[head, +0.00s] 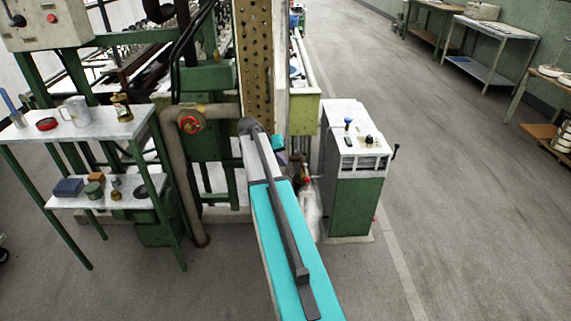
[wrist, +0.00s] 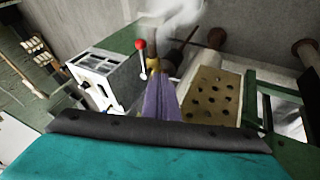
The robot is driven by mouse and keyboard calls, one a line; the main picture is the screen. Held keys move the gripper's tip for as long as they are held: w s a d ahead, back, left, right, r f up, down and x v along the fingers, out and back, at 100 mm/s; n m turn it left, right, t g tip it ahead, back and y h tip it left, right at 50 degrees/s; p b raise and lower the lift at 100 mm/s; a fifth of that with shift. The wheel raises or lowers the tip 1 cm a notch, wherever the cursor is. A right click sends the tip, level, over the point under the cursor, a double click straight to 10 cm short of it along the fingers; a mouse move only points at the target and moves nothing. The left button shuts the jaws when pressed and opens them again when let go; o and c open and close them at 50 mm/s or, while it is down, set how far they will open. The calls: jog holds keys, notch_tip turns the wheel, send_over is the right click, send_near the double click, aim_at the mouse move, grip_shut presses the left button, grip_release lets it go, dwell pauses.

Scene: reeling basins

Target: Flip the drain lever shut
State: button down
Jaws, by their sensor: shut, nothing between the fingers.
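The drain lever (wrist: 143,62) shows in the wrist view as a thin pale handle with a red ball knob, just left of my gripper. Its red knob (head: 307,180) is a small spot in the head view, between the machine and the green cabinet. A brass-coloured fitting (wrist: 154,66) sits beside the lever, partly hidden. My gripper (wrist: 163,84), purple and tapered, is shut and empty, close to the lever and fitting. I cannot tell whether it touches them. In the head view my arm hides most of the gripper.
White steam (wrist: 175,14) hangs beyond the fitting. A green cabinet with a white top (head: 345,140) stands close on the right. A perforated panel (wrist: 212,95) is right of my gripper. A red-handled pipe valve (head: 191,122) and a shelf table (head: 85,132) stand left.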

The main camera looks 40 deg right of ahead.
aim_at(306, 173)
jog(key=s+d+f+p, duration=0.1)
jog(key=s+d+f, duration=0.1)
jog(key=d+f, duration=0.6)
jog(key=shift+s, duration=0.3)
jog(key=shift+a+f, duration=0.1)
jog(key=shift+a, duration=0.1)
dwell(0.4)
